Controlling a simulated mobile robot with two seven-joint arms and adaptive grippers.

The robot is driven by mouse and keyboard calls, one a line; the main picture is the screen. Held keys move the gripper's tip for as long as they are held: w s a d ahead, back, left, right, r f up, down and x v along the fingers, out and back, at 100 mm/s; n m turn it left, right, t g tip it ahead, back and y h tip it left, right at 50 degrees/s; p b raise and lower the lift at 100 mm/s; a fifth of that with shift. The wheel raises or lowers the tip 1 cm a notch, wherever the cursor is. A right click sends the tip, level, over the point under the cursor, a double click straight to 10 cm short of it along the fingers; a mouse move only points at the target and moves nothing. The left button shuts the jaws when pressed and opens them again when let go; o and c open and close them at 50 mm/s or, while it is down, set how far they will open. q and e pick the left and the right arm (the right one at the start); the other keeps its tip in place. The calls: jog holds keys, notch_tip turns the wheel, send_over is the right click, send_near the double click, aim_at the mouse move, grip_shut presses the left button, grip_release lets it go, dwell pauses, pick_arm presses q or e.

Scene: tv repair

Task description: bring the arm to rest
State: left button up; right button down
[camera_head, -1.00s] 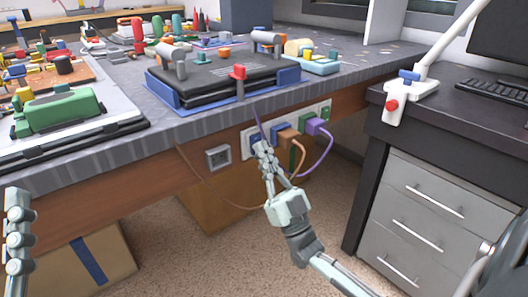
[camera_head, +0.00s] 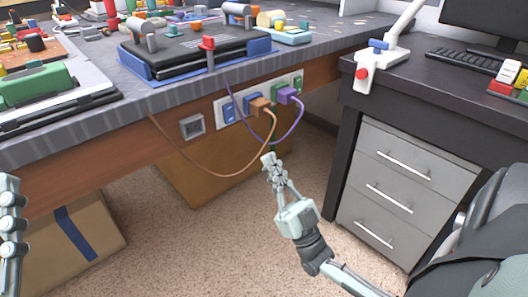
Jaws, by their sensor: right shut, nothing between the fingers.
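My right gripper (camera_head: 268,160) hangs in free air in front of the workbench, below the socket strip (camera_head: 229,113). Its fingers are shut with nothing between them. A brown plug (camera_head: 261,107) and a purple plug (camera_head: 288,96) sit at the strip, each with a cable. The gripper is apart from both plugs, and the brown cable hangs behind it. Part of my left gripper (camera_head: 10,222) shows at the left edge; its fingertips are not clear, so its opening cannot be told.
The workbench (camera_head: 60,150) holds a black device in a blue tray (camera_head: 265,47). A drawer cabinet (camera_head: 405,185) and a dark desk (camera_head: 425,95) stand at the right. Cardboard boxes (camera_head: 100,245) are under the bench. The carpet (camera_head: 190,255) between is clear.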

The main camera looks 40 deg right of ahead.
dwell(0.6)
